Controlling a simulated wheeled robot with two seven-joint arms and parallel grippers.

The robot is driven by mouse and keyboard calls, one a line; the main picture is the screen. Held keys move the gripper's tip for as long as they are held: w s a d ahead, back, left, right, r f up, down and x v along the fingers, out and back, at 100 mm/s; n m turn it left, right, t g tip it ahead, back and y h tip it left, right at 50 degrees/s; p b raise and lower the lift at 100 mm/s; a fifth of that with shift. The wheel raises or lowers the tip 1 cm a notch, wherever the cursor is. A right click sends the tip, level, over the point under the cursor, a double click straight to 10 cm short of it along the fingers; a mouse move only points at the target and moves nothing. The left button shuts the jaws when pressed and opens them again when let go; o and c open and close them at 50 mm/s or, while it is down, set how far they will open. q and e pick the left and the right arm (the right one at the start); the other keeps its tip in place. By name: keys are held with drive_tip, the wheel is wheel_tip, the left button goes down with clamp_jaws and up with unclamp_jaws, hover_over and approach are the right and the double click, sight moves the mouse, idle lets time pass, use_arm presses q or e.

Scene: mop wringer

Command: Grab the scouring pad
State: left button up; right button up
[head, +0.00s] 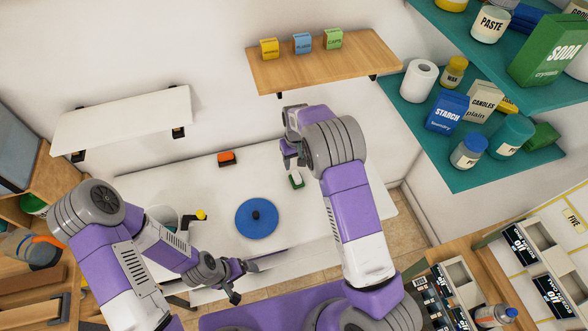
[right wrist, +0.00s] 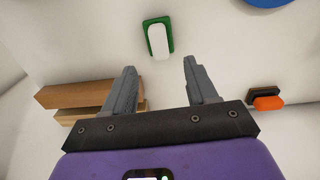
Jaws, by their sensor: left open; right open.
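My left gripper (head: 236,281) is open near the table's front edge, away from the pad.
A blue disc with a dark knob (head: 257,218) lies left of the pad. An orange and black block (head: 227,158) sits at the table's back. A wooden shelf (head: 330,68) with small boxes hangs above. A teal shelf (head: 400,92) with goods is at right.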

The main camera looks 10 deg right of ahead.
sight(297, 175)
drive_tip(key=f, duration=0.6)
drive_tip(key=shift+s+f, duration=0.25)
drive_tip(key=shift+s, duration=0.15)
clamp_jaws()
drive_tip(key=shift+r, duration=0.1)
